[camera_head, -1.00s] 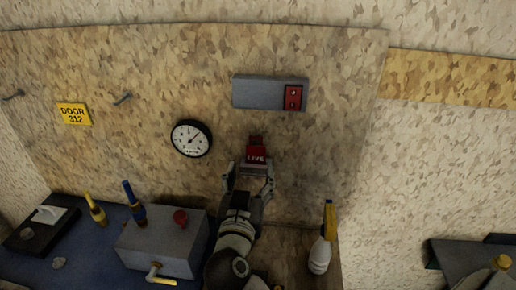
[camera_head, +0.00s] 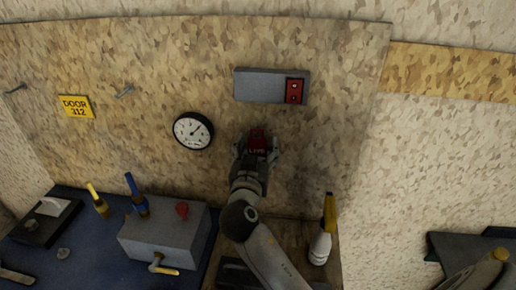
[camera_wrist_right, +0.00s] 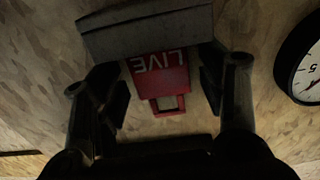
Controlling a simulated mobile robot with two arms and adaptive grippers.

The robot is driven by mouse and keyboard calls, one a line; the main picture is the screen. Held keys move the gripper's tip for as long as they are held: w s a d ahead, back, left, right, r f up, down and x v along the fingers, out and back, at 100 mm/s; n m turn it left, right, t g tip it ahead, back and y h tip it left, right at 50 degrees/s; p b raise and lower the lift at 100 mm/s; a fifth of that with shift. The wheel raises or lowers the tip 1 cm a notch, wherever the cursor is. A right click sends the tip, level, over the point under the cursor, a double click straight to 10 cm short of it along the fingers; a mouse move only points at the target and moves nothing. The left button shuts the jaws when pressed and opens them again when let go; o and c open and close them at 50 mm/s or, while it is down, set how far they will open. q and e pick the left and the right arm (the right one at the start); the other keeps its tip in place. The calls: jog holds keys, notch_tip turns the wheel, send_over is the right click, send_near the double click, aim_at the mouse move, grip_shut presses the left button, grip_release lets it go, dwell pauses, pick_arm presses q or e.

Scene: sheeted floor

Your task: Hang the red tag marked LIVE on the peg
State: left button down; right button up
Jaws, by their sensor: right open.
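The red tag marked LIVE (camera_head: 257,145) is at the wall below the grey switch box. It also shows upside down in the right wrist view (camera_wrist_right: 163,78), its slotted end toward the bottom and a grey block (camera_wrist_right: 150,32) at its other end. My right gripper (camera_head: 255,150) is open around the tag, one finger on each side; in the right wrist view (camera_wrist_right: 168,92) gaps show between fingers and tag. A bare peg (camera_head: 124,91) sticks out of the wall right of the DOOR 312 sign. Another peg (camera_head: 15,88) is at the far left. My left gripper is not in view.
A round gauge (camera_head: 193,131) is on the wall left of my right gripper, and the grey switch box (camera_head: 258,86) is above it. A yellow DOOR 312 sign (camera_head: 75,106) is near the pegs. Below stand a grey box (camera_head: 165,236) and a white bottle (camera_head: 320,248).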

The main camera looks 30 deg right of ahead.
aim_at(258, 121)
jog(key=shift+c, duration=0.3)
jog(key=c, duration=1)
jog(key=shift+r+p, duration=1.8)
jog(key=shift+r, duration=1.25)
jog(key=shift+c, duration=0.2)
jog(key=shift+a, duration=0.1)
